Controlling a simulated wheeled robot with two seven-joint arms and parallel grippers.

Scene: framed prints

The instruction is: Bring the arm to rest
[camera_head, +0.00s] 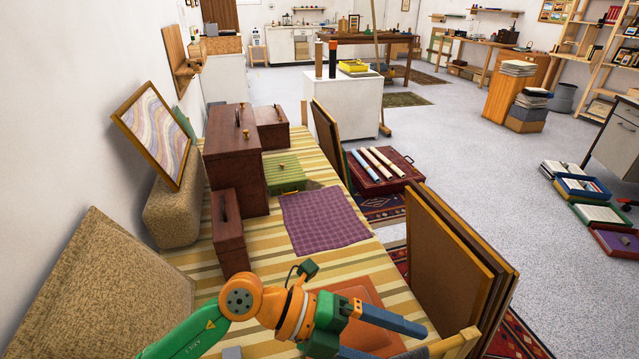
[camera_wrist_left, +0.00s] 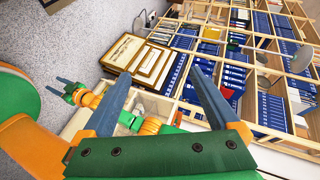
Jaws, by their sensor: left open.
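My left gripper (camera_head: 424,341) reaches in from the bottom left in the head view, over the near end of the striped table (camera_head: 373,257). Its grey-blue fingers are apart, with nothing between them. The left wrist view also shows this gripper (camera_wrist_left: 160,78), with its two fingers spread and empty. My right gripper (camera_wrist_left: 58,86) shows small at the left of the left wrist view, at the end of a green and orange arm; whether it is open or shut is too small to tell. It is not in the head view.
Leaning boards (camera_head: 450,260) stand close right of my left gripper. A brown case (camera_head: 228,232), a purple cloth (camera_head: 323,220) and a framed print (camera_head: 152,132) are farther back. A textured block (camera_head: 110,285) is at the left. Open floor (camera_head: 455,140) lies beyond on the right.

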